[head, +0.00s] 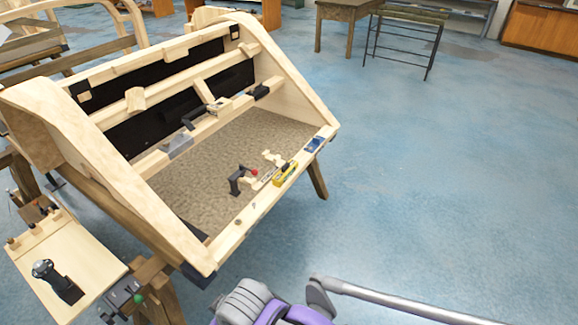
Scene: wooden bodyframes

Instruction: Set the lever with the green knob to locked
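A small green knob (139,298) shows at the lower left, beside a dark metal fitting (122,292) near the corner of a pale wooden board (70,262). The lever that carries the knob is too small to make out, and I cannot tell its position. Neither of my grippers is in view.
A wooden bodyframe (285,80) stands on trestle legs in the middle. A red knob (254,172), a dark bracket (236,181) and a yellow tool (285,174) lie along its front. A black-handled item (45,272) stands on the board. Blue floor (440,180) is clear at right.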

